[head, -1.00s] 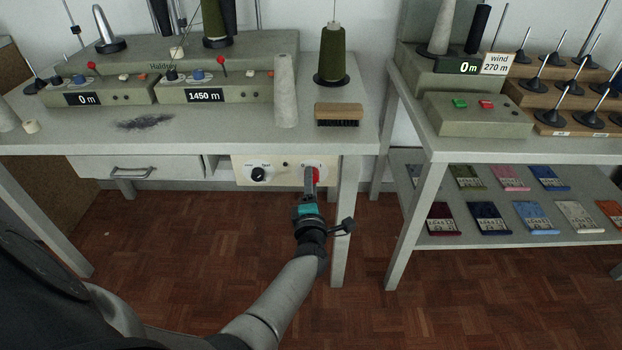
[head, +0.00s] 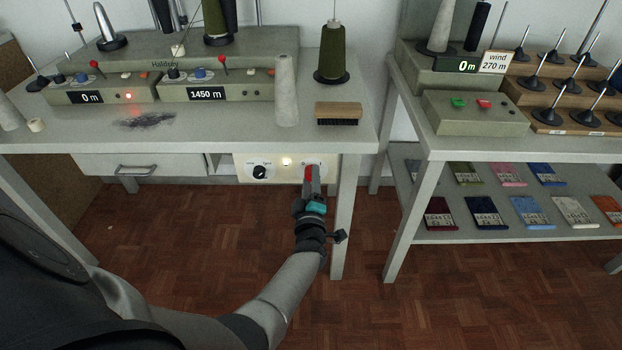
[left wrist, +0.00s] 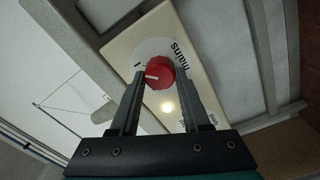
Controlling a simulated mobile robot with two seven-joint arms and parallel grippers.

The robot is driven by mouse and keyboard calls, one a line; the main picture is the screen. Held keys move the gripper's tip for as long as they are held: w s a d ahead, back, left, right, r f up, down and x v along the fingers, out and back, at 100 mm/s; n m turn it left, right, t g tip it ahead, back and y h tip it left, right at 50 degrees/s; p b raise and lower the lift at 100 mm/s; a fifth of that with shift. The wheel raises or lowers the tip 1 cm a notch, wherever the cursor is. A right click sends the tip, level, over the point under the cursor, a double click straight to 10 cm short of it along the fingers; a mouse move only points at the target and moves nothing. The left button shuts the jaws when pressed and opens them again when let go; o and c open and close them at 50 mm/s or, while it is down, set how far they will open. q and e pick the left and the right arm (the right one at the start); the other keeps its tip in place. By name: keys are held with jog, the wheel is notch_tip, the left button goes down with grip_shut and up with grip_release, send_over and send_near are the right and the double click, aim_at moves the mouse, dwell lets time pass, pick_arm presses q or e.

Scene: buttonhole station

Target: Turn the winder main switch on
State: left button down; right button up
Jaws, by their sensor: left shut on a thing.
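The winder main switch is a red rotary knob (left wrist: 160,73) on a cream panel (left wrist: 125,42) under the left table's front edge. In the left wrist view it has a white mark, and "mains" is printed beside it. My left gripper (left wrist: 157,80) is shut on the red knob, one finger on each side. In the head view my left gripper (head: 311,178) covers most of the knob. A lamp (head: 286,161) on the panel is lit; it glows in the left wrist view too. My right gripper is in neither view.
A black knob (head: 260,172) sits left on the same panel. A drawer handle (head: 135,170) is further left. The table leg (head: 347,220) stands close to the right of my left gripper. A second table (head: 405,210) is at the right. A brush (head: 338,113) lies above on the left table.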

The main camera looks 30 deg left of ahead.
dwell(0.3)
pick_arm(q)
jog(key=shift+c, duration=1.8)
grip_release()
jog(key=p+v, duration=0.4)
jog(key=v, duration=1.1)
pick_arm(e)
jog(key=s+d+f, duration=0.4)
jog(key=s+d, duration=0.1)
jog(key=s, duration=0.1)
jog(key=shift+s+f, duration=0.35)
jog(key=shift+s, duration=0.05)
pick_arm(q)
jog(key=shift+s+d, duration=0.1)
jog(key=shift+d, duration=0.05)
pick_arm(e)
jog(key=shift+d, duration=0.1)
